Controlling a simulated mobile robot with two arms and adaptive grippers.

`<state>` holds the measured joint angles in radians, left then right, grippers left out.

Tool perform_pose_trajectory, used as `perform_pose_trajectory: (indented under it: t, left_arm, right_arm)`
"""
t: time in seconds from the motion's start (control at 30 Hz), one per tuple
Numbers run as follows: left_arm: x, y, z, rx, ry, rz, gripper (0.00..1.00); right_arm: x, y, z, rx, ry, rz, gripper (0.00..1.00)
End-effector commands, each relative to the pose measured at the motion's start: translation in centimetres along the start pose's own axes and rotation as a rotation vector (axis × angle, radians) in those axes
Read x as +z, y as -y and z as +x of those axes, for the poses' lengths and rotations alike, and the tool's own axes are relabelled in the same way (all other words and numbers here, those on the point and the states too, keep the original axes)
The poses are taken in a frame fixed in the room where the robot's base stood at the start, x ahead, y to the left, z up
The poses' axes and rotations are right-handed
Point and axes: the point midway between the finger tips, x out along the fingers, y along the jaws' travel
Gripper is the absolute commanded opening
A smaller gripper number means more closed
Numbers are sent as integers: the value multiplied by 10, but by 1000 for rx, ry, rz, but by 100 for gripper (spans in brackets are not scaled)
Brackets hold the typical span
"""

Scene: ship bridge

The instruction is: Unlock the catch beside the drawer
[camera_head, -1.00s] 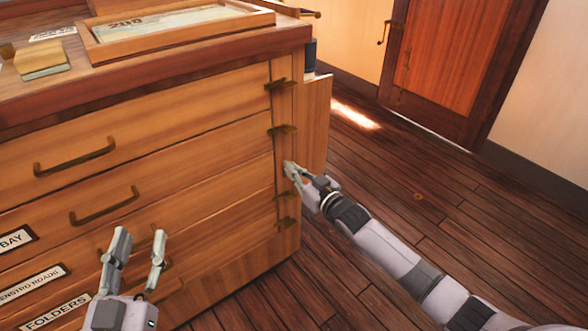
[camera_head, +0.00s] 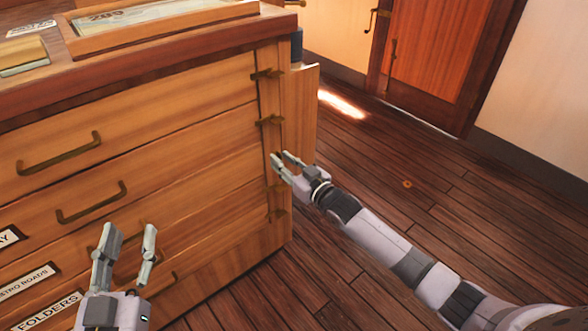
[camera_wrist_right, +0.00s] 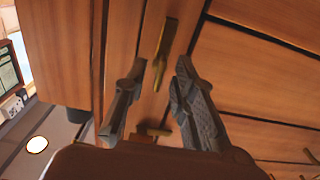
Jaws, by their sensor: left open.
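The wooden drawer cabinet (camera_head: 140,125) has brass catches on the narrow upright strip right of its drawers. In the head view, an upper catch (camera_head: 267,74) and a second catch (camera_head: 270,120) lie crosswise. A lower catch (camera_head: 277,214) sits near the strip's bottom. My right gripper (camera_head: 281,157) is open at the strip, just below the second catch. In the right wrist view, a brass catch (camera_wrist_right: 166,42) lies ahead of the open fingers (camera_wrist_right: 160,64), apart from them. Another brass catch (camera_wrist_right: 152,131) shows between the fingers. My left gripper (camera_head: 129,232) is open and empty before the lower drawers.
Drawer handles (camera_head: 60,153) project from the cabinet front. A wooden panel (camera_head: 302,110) stands out at its right side. A framed chart (camera_head: 150,20) lies on top.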

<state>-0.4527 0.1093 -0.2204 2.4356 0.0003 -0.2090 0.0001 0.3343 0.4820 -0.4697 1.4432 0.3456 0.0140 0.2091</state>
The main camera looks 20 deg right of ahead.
Motion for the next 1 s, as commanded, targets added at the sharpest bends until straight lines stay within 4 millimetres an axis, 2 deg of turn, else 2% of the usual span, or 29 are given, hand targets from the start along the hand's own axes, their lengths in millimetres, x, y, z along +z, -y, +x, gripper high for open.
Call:
perform_pose_trajectory:
  t: [0.17, 0.4, 0.53, 0.73, 1.0]
  left_arm:
    - [0, 0, 0, 0, 0, 0, 40]
    - [0, 0, 0, -1, -1, 1, 40]
    - [0, 0, 0, -1, -1, 1, 40]
    - [0, 0, 0, -1, -1, 0, 40]
    - [0, 0, 0, -1, -1, 1, 40]
  right_arm:
    - [2, 0, -29, 0, 5, -1, 25]
    - [2, 0, -79, 0, 5, -1, 25]
    - [2, 0, -99, 0, 5, -1, 25]
    - [1, 0, -114, 0, 2, -1, 25]
    - [1, 0, -116, 1, 2, -1, 25]
